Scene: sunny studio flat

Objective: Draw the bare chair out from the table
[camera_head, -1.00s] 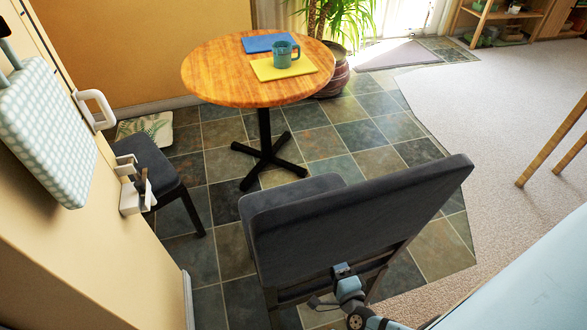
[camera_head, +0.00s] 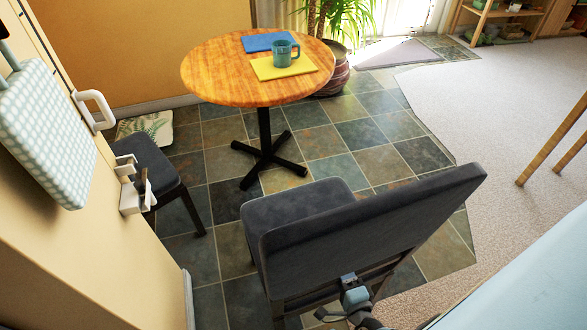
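The near dark grey chair (camera_head: 310,205) stands in front of the round wooden table (camera_head: 215,75), its backrest (camera_head: 370,225) toward me. Its seat is bare where I see it, and part is hidden behind the backrest. My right gripper (camera_head: 349,281) is at the rail under the backrest and looks shut on it, with its fingertips mostly hidden. A second dark chair (camera_head: 148,162) stands at the left, partly hidden by the cream panel; the visible part of its seat is bare. My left gripper is not in view.
A teal mug (camera_head: 285,52) stands on a yellow mat (camera_head: 265,72); a blue mat (camera_head: 262,41) lies behind. A leaf-patterned square (camera_head: 146,127) lies on the floor. The cream panel (camera_head: 60,245) bounds the left.

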